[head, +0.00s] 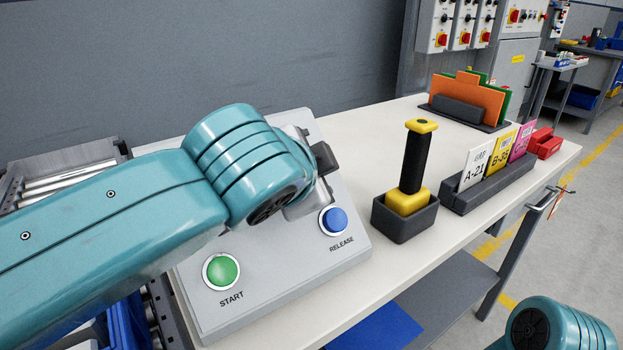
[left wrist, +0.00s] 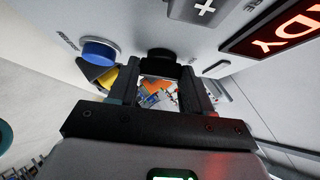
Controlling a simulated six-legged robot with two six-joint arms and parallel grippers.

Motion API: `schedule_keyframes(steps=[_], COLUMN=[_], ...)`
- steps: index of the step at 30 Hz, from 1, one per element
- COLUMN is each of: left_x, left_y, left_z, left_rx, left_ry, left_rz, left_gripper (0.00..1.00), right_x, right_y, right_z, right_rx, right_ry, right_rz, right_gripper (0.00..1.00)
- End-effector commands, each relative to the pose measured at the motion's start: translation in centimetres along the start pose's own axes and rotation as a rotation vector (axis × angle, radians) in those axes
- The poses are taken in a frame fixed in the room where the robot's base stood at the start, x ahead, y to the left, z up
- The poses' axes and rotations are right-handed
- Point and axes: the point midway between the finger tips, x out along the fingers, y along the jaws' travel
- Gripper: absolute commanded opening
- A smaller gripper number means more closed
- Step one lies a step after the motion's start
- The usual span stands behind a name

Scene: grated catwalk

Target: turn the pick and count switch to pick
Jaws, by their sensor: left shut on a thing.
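The grey control panel (head: 300,275) lies on the bench, with my left arm across its middle. My left gripper (head: 324,160) is over the panel's upper right part, above the blue release button. In the left wrist view my left gripper (left wrist: 160,75) has its two fingers on either side of a dark knob (left wrist: 160,56), shut on it. I take this knob to be the pick and count switch; its marks and which way it points cannot be read. In the head view the knob is hidden by my arm. My right gripper is out of view.
A green start button (head: 221,271) and a blue release button (head: 334,220) are on the panel. A lit red display (left wrist: 282,28) is near the knob. A yellow-and-black handled tool (head: 415,165) stands in a dark holder; a card rack (head: 490,190) is beside it.

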Motion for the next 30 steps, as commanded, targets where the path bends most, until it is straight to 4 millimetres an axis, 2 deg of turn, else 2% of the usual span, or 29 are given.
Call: schedule_keyframes(steps=[7,8,10,19,22,26,30], left_x=[-0.1,-0.1,-0.1,-0.1,-0.9,-3.4,-7.3], left_y=[-0.1,-0.1,-0.1,-0.1,-0.1,-0.2,-0.3], left_z=[-0.1,-0.1,-0.1,0.0,-0.1,-0.2,-0.3], left_rx=[-0.003,-0.003,-0.003,-0.001,-0.001,-0.001,-0.001], left_ry=[0.002,0.002,0.002,0.001,0.004,0.006,0.007], left_rz=[-0.001,-0.001,-0.001,0.0,-0.001,-0.002,-0.002], left_gripper=[0.18,0.52,0.74,0.74,0.74,0.74,0.74], right_x=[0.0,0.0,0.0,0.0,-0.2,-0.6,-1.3], right_y=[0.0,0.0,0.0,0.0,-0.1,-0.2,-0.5], right_z=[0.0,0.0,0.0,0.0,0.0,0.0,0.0], right_rx=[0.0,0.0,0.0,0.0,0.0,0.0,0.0], right_ry=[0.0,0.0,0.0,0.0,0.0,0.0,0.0], right_rz=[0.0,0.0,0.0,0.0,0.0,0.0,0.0], right_gripper=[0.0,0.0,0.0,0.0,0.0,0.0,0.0])
